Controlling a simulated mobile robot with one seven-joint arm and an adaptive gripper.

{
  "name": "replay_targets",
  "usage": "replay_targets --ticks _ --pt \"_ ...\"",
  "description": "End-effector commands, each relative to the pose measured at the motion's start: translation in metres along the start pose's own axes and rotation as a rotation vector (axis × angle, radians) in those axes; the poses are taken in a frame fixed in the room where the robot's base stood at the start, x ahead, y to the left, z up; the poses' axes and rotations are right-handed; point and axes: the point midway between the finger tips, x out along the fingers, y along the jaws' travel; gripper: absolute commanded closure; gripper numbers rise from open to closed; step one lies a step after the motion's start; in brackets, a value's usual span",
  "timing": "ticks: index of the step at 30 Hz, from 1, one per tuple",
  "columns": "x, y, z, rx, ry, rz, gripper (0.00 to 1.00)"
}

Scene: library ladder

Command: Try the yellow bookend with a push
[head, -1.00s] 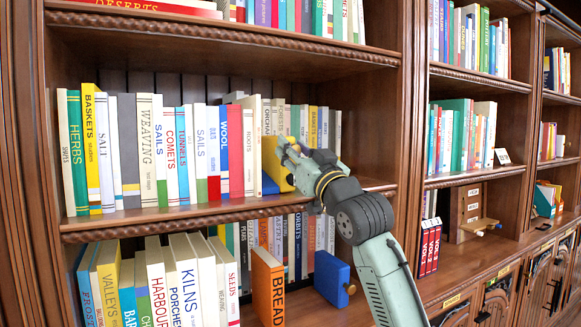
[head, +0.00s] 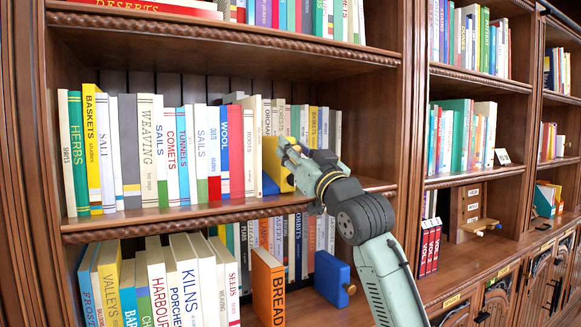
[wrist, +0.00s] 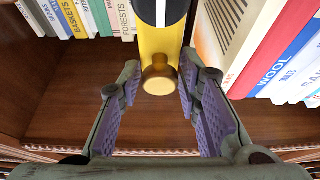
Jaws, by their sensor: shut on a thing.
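The yellow bookend (head: 277,168) stands on the middle shelf at the right end of the front row of books. In the wrist view the yellow bookend (wrist: 162,48) is upright between my fingers, with a round knob facing me and a dark and white band above. My gripper (head: 288,152) is at the bookend's near face. My gripper hides part of the bookend in the head view.
Front-row books, among them ROOTS (head: 250,150), stand left of the bookend. A back row (wrist: 75,18) stands behind. Bare shelf (wrist: 50,100) shows beside the bookend. A blue bookend (head: 330,278) with a knob stands below by the BREAD book (head: 267,290).

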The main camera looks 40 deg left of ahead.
Motion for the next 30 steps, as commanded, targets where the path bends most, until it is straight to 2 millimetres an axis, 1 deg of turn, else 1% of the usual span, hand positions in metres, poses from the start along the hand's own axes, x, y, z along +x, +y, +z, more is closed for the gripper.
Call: replay_targets --ticks 1,29,30 --pt "-0.0003 0.0037 -0.0024 -0.002 0.003 0.008 1.0" --pt "-0.0006 0.0 -0.0019 -0.003 0.004 0.005 1.0" --pt "-0.0006 -0.0001 -0.0019 -0.003 0.004 0.005 0.68"
